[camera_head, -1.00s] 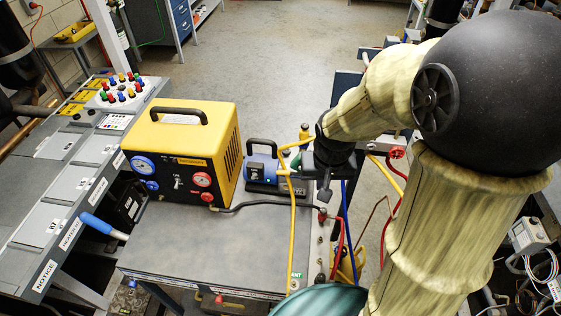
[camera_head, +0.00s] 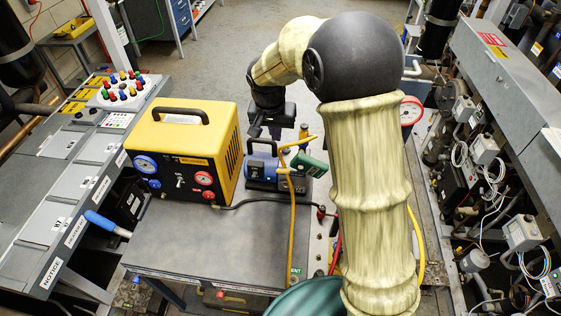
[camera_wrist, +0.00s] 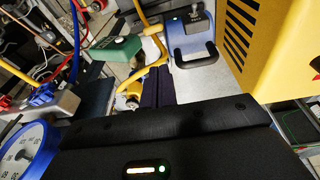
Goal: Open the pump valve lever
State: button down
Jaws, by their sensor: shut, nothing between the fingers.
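The blue vacuum pump (camera_head: 262,168) with a black handle stands on the grey bench beside a yellow machine. It also shows in the wrist view (camera_wrist: 197,38). A yellow hose (camera_head: 292,215) joins fittings at the pump's right side, beside a green block (camera_head: 310,164); the green block also shows in the wrist view (camera_wrist: 111,49). I cannot clearly pick out the valve lever among these yellow parts. My gripper (camera_head: 265,131) is shut and empty, just behind the pump in the head view. In the wrist view its dark fingertips (camera_wrist: 159,87) are together, near a yellow-and-brass fitting (camera_wrist: 130,97).
The yellow machine (camera_head: 188,150) with gauges stands left of the pump. A red-rimmed gauge (camera_head: 410,111) is beside my arm. A grey console (camera_head: 75,165) runs along the left, and pipes and wiring fill the right.

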aim_at(281, 170)
jog(key=p+x, duration=0.1)
jog(key=x, duration=0.3)
jog(key=s+p+x, duration=0.1)
jog(key=x, duration=0.3)
jog(key=p+x, duration=0.2)
jog(key=x, duration=0.3)
jog(key=shift+s+f, duration=0.25)
